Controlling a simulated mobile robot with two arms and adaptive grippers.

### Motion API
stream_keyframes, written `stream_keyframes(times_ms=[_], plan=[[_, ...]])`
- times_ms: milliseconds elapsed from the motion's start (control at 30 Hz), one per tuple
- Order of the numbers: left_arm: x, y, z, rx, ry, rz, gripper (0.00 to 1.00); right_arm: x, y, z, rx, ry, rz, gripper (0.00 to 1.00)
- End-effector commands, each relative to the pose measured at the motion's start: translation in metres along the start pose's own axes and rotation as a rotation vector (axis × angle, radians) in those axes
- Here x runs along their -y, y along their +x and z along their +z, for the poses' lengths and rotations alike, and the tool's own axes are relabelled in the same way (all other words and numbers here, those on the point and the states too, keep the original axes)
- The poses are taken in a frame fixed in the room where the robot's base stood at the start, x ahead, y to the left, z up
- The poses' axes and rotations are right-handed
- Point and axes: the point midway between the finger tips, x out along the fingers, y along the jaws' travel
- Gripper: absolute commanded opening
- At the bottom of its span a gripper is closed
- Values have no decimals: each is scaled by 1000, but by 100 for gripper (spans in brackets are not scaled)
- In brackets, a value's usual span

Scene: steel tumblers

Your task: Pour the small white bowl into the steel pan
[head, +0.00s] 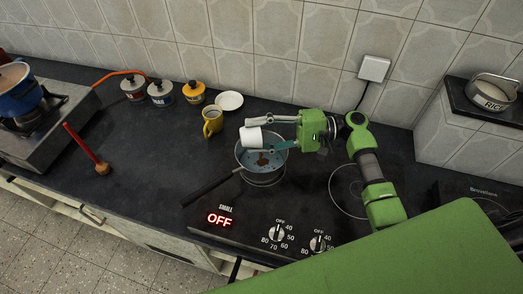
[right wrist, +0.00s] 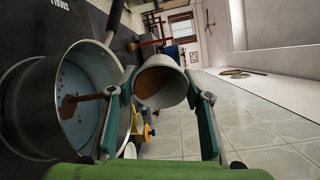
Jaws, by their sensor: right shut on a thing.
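The small white bowl (head: 251,137) is held above the steel pan (head: 241,160), tipped on its side with its mouth to the left in the head view. My right gripper (head: 268,134) is shut on it, with one finger on each side. In the right wrist view the bowl (right wrist: 160,84) has brown content inside. The pan (right wrist: 30,112) shows beside it there, with a pale blue inside, a brown streak and dark specks. The pan stands on the hob with its dark handle toward the front left. My left gripper is not in view.
A yellow mug (head: 212,124) and a white saucer (head: 229,101) stand behind the pan, with several lidded jars (head: 160,93) farther left. A red-handled tool (head: 88,150) is on the left counter. Knobs (head: 277,234) line the front. The counter left of the pan is clear.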

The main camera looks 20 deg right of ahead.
Motion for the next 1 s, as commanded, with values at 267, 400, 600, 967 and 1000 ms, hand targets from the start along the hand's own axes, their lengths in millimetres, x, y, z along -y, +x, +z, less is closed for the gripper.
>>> stream_keyframes(times_ms=[267,400,600,967,1000], plan=[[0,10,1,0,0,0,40,5,-2,1,21,8,-72,22],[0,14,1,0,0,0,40,9,-4,2,32,12,-106,22],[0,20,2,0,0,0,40,13,-6,3,47,18,-154,22],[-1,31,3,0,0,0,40,16,-8,4,66,26,-219,22],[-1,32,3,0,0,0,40,16,-8,4,68,26,-225,22]])
